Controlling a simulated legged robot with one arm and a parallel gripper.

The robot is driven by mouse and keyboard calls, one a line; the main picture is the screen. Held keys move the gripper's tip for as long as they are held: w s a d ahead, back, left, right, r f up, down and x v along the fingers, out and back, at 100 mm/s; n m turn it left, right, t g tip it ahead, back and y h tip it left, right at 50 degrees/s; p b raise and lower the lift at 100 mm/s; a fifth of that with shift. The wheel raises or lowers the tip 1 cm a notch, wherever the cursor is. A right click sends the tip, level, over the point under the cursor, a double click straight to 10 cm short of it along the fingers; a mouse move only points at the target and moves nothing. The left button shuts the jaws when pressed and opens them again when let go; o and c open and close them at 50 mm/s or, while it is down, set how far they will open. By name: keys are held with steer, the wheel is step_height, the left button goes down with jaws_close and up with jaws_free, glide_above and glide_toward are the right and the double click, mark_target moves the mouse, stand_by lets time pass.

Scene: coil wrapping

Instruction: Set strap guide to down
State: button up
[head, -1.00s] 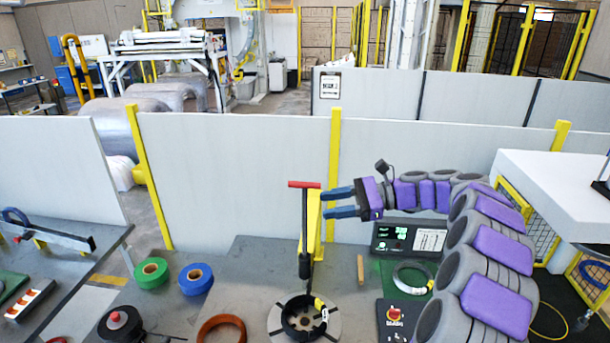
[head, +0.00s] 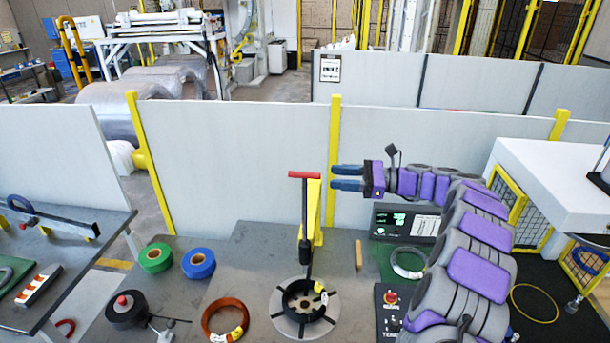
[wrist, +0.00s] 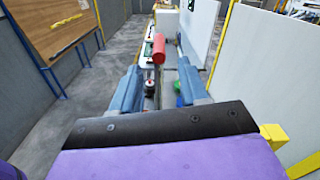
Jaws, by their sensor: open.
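The strap guide appears to be the upright black post with a red crossbar handle (head: 305,175), beside a yellow column behind the round coil table (head: 304,326). The handle is at the top of the post. My gripper (head: 347,177) is open, at about the handle's height and to its right, with blue fingers pointing left. In the head view a gap shows between the fingertips and the handle. In the wrist view the red handle (wrist: 159,48) shows end-on, beyond and between the two open blue fingers (wrist: 152,85). Nothing is between the fingers.
A control box with green lights (head: 400,222) and a red-button panel (head: 390,305) stand right of the coil table. Green tape (head: 155,258), blue tape (head: 198,264) and an orange coil (head: 225,319) lie left. Grey partition panels (head: 230,165) stand behind.

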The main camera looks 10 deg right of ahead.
mark_target(305, 175)
steer(key=x, duration=0.9)
steer(key=shift+w+a, duration=0.1)
steer(key=shift+a, duration=0.15)
jaws_close()
